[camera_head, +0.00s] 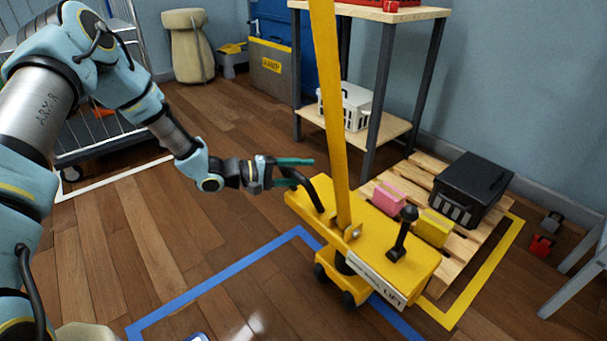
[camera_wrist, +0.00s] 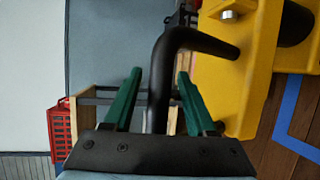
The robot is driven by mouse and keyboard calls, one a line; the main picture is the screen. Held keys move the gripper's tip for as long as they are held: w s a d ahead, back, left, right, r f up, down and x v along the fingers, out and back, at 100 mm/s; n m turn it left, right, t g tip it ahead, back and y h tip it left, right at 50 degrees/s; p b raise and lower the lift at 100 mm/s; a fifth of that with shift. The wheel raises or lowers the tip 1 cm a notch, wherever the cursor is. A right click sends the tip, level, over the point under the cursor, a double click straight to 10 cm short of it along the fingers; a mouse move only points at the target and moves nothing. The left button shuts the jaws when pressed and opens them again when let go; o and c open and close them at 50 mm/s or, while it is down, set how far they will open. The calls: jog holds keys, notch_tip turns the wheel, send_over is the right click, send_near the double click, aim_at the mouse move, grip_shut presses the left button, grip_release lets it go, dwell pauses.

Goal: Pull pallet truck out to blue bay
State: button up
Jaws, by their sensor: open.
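The yellow pallet truck (camera_head: 370,235) stands with its body over the right edge of the blue-outlined bay (camera_head: 205,284), next to a wooden pallet (camera_head: 462,248). A tall yellow mast (camera_head: 331,110) rises from it. A black bent handle (camera_head: 305,188) sticks up on its left end. My gripper (camera_head: 297,170) is open at this handle. In the wrist view, the handle (camera_wrist: 160,95) lies between my two green fingers (camera_wrist: 157,100), with a gap on the left; contact on the right is unclear. A black lever (camera_head: 403,233) stands on the truck's top.
The pallet carries a black case (camera_head: 474,188), a pink block (camera_head: 389,196) and a yellow block (camera_head: 433,228), inside a yellow floor outline (camera_head: 490,268). A shelf (camera_head: 372,140) stands behind, a wire cart (camera_head: 95,125) at the left. Inside the blue outline, the visible floor is mostly clear.

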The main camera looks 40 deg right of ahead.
jog(key=shift+s+d, duration=0.2)
jog(key=shift+d, duration=0.15)
jog(key=shift+c, duration=0.4)
grip_shut()
jog(key=shift+f, duration=0.1)
dwell(0.8)
